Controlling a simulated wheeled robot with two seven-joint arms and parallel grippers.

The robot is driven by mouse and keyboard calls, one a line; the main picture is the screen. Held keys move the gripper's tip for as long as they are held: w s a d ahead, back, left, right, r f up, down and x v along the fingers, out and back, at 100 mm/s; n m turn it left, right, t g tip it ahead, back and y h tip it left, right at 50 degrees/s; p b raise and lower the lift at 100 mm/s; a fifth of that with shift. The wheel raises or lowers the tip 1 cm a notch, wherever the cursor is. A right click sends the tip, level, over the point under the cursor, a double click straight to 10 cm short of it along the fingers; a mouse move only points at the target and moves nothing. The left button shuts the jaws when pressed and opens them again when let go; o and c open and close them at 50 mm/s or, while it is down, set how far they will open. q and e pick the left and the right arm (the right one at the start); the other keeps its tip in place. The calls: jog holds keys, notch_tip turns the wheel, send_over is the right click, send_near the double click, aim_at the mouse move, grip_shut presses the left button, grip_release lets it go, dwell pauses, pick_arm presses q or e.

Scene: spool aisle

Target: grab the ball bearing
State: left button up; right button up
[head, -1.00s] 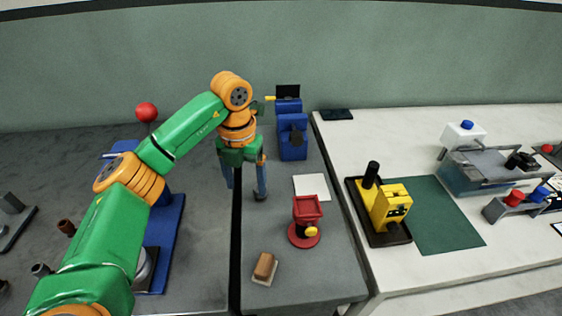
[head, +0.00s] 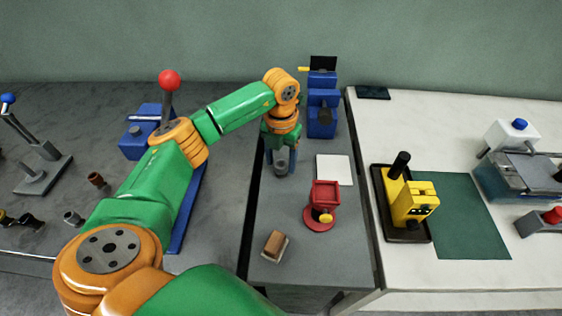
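My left gripper (head: 282,168) points down over the narrow grey middle table. Its two fingers are apart, one on each side of a small grey round piece (head: 281,162). This piece looks like the ball bearing, but it is too small and partly hidden to be sure. I cannot see the fingers touching it. My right gripper is not in view.
The blue machine (head: 321,112) stands just behind the gripper. A white sheet (head: 335,170), a red hopper (head: 324,198) and a brown block (head: 274,244) are nearby. A yellow device (head: 412,203) stands on the white table. A blue press with a red knob (head: 169,80) is left.

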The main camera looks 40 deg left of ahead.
pick_arm(q)
grip_shut()
